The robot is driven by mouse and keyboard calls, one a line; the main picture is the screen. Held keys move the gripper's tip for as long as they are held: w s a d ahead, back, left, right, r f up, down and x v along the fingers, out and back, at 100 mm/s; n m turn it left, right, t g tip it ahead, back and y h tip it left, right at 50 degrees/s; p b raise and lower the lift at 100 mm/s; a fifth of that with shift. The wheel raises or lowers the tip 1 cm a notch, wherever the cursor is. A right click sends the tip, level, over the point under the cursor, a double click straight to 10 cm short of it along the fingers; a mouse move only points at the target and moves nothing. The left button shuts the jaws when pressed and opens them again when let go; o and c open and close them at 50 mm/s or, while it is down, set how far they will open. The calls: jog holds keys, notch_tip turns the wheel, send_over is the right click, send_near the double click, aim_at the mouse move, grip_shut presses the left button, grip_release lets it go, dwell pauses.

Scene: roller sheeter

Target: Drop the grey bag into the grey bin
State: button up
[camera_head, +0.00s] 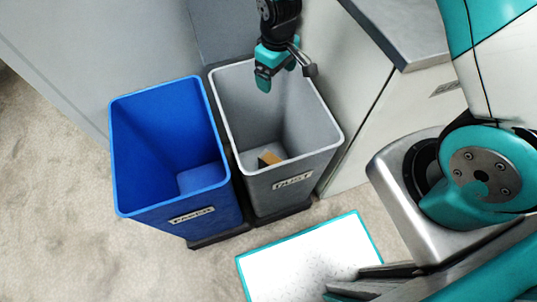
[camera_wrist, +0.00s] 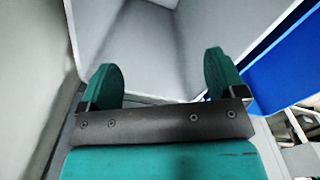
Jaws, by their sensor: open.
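The grey bin (camera_head: 292,183) stands open-topped beside a blue bin in the head view, with a label on its front. My gripper (camera_head: 275,76) is over the back part of its opening, pointing down. In the wrist view my gripper (camera_wrist: 162,82) has its two green fingers wide apart with nothing between them. The grey inner walls of the bin (camera_wrist: 150,45) show beyond the fingers. A small tan and dark item (camera_head: 269,158) lies low inside the grey bin. I cannot make out a separate grey bag in either view.
The blue bin (camera_head: 172,214) stands directly left of the grey bin. A pale cabinet with a grey top (camera_head: 405,30) is close on the right. A grey wall is behind the bins. Carpeted floor (camera_head: 60,210) is clear at the left.

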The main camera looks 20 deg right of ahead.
notch_tip(320, 180, up, 13)
jog(key=p, duration=0.1)
dwell(0.5)
